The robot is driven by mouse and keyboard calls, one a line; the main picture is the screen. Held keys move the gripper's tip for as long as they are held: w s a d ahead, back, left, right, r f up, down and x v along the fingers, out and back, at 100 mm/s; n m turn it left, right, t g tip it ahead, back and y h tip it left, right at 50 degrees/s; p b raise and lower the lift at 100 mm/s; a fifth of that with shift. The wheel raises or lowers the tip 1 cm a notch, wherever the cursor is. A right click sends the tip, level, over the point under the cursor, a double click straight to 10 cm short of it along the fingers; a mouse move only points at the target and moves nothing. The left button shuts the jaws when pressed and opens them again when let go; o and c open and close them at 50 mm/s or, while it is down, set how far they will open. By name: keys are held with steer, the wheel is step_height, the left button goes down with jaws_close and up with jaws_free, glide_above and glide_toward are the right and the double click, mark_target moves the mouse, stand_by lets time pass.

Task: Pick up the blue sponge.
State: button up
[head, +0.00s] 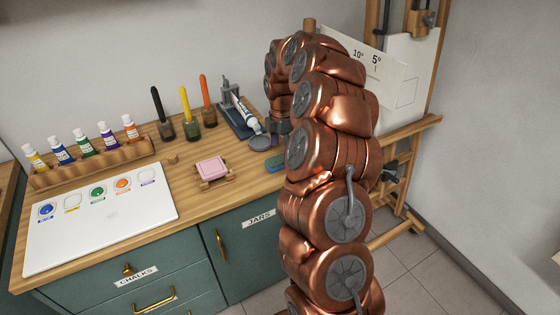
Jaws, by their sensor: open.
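A small blue-green block, which looks like the blue sponge (275,161), lies on the wooden counter in the head view, just left of my arm. My arm may hide its right end. My gripper (281,142) hangs at the end of my arched copper arm, pointing down behind the block as seen here. It is small and partly hidden by the arm, but its jaws are open. I see nothing held in it, and it appears apart from the block.
A pink block (211,168) sits on a small wooden stand. An easel (425,75) stands right.

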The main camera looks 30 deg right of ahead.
mark_target(280, 159)
steer(key=shift+a+f+p, duration=0.15)
steer(key=shift+f+p, duration=1)
steer(key=shift+f, duration=1.35)
steer(key=c, duration=0.8)
steer(key=shift+r, duration=0.1)
steer(key=shift+w+r+b, duration=0.1)
steer(key=shift+r+b, duration=0.9)
steer(key=shift+r, duration=0.5)
steer(key=shift+s+a+r, duration=0.1)
steer(key=shift+s+r, duration=0.1)
steer(key=s+a+b, duration=0.1)
steer(key=s+a, duration=0.1)
steer(key=s, duration=0.2)
steer(key=s+a+r+b, duration=0.1)
steer(key=s+a+b, duration=0.1)
steer(key=s, duration=0.3)
steer(key=s+a+b, duration=0.1)
steer(key=s+a, duration=0.1)
steer(key=s, duration=0.3)
steer(key=shift+s+a+r+b, duration=0.15)
steer(key=shift+r+b, duration=0.1)
steer(key=shift+b, duration=0.1)
